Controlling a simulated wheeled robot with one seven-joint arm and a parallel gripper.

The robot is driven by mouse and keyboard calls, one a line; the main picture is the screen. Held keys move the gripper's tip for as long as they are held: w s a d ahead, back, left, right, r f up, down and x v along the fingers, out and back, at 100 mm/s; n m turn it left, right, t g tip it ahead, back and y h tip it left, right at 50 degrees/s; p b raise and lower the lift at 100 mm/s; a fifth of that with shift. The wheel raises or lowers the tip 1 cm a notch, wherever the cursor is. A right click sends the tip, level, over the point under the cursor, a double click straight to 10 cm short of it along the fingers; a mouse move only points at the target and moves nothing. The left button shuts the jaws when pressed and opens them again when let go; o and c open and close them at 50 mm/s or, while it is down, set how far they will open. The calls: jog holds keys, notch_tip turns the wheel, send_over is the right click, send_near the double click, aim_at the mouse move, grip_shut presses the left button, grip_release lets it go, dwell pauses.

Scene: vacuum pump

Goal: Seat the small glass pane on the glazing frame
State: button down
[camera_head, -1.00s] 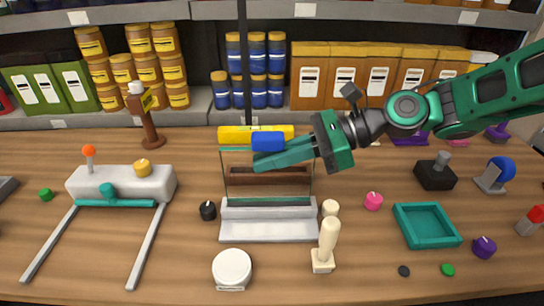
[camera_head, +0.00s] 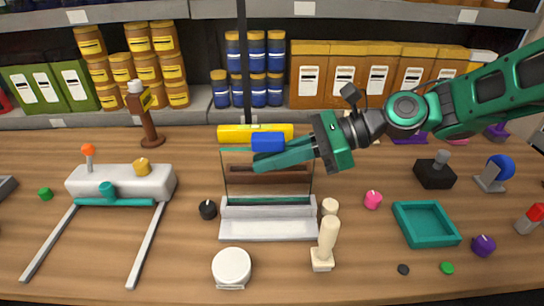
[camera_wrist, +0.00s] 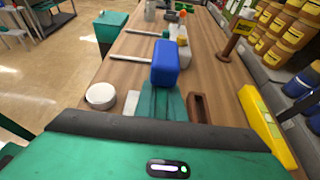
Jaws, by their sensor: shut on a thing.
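The small glass pane (camera_head: 235,172) is a clear upright sheet with thin dark green edges. A blue block (camera_head: 268,142), seemingly its handle, is at its top edge; it also shows in the wrist view (camera_wrist: 166,62). My gripper (camera_head: 262,161) is shut at the top of the pane, close to the blue block; its teal fingers also show in the wrist view (camera_wrist: 160,103). The glazing frame (camera_head: 268,229) is a pale grey stepped stand below the pane. The pane's lower edge is at the frame's back ledge; I cannot tell whether it is fully seated.
A brown tray (camera_head: 268,174) and a yellow box (camera_head: 228,134) are behind the pane. A black knob (camera_head: 207,210) is left of the frame, a cream stamp-like piece (camera_head: 327,240) right. A white round lid (camera_head: 231,267) lies in front. A teal tray (camera_head: 427,240) is farther right.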

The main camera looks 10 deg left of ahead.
aim_at(278, 135)
jog(key=shift+f, duration=1.95)
dwell(1.5)
jog(key=c, duration=1.8)
grip_release()
jog(key=shift+o, duration=0.2)
jog(key=shift+r, duration=4.5)
